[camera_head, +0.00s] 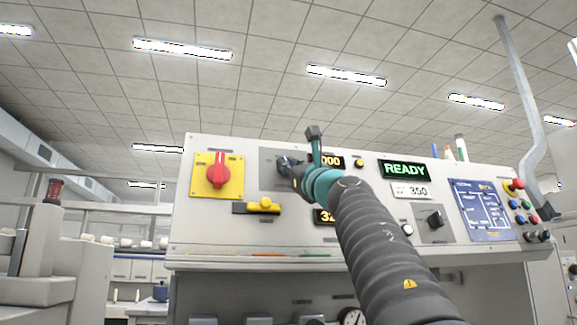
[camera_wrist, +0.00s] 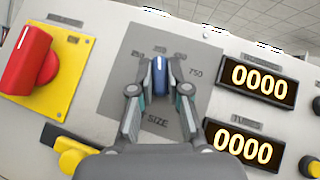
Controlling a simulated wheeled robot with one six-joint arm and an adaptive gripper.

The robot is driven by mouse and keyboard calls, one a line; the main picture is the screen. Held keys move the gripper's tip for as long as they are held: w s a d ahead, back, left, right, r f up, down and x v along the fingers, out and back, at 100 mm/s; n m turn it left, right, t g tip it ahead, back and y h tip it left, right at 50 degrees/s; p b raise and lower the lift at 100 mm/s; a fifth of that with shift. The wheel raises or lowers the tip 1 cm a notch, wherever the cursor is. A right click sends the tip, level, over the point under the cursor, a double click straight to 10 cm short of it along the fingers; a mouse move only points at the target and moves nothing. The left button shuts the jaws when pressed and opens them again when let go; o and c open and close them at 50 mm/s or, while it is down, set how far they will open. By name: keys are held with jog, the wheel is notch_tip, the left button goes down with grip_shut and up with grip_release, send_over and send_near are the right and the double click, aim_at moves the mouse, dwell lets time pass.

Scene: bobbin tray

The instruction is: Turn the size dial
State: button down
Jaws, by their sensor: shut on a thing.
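The size dial (camera_wrist: 160,80) is a dark blue knob on a grey plate (camera_wrist: 120,75) marked "SIZE", in the middle of the wrist view. Its handle stands close to upright in that view. A "750" mark is to its right; the other marks are too blurred to read. My gripper (camera_wrist: 160,66) is shut on the dial, one finger on each side. In the head view my gripper (camera_head: 287,165) reaches the same grey plate (camera_head: 268,157), and my wrist and fingers hide most of the dial.
A red rotary switch (camera_head: 218,172) on a yellow plate is left of the dial. A yellow slider knob (camera_head: 265,203) is below it. Lit number displays (camera_wrist: 258,80) are to the right. A green "READY" display (camera_head: 405,169) and several coloured buttons are farther right on the panel.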

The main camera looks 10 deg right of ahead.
jog(key=c, duration=1.1)
grip_release()
jog(key=shift+c, duration=0.2)
jog(key=shift+s, duration=0.1)
jog(key=v, duration=1.2)
jog(key=shift+a, duration=0.1)
